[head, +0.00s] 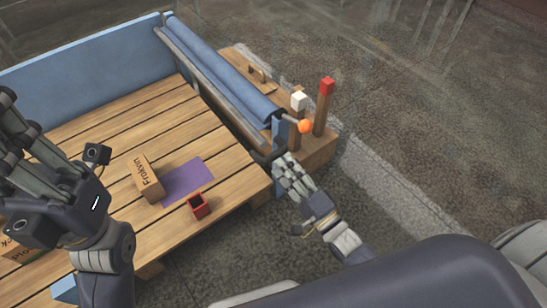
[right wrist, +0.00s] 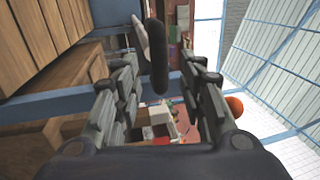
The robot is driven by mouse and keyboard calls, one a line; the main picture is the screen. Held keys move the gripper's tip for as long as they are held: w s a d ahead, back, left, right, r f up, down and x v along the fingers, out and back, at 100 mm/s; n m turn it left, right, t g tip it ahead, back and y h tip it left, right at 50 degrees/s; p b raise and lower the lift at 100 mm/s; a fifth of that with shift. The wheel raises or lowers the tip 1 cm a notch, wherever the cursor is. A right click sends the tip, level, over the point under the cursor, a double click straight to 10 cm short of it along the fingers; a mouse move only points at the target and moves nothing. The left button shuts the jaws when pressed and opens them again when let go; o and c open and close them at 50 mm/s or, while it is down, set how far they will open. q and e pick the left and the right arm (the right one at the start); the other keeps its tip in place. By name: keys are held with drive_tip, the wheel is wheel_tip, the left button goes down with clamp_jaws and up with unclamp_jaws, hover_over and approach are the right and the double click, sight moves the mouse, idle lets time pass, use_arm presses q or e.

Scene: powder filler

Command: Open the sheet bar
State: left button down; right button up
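The grey sheet bar (head: 212,88) runs along the right side of the wooden platform, beside a rolled blue sheet (head: 225,75). Its near end bends into a dark part (head: 262,157). My right gripper (head: 282,164) is at this near end, close to the platform's corner. In the right wrist view its two fingers (right wrist: 165,65) are apart, with a dark rounded bar (right wrist: 159,60) showing between or just beyond them, not clearly touched. My left gripper (head: 22,135) is above the platform's left side, partly cut off by the picture edge, and its opening is unclear.
An orange ball knob (head: 305,126) sits just beyond my right gripper, near posts with white (head: 299,101) and red (head: 327,86) tops. Ground at right is clear.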

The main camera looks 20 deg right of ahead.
sight(275, 155)
drive_tip(key=b+x, duration=0.1)
drive_tip(key=x, duration=0.4)
drive_tip(key=shift+w, duration=0.15)
clamp_jaws()
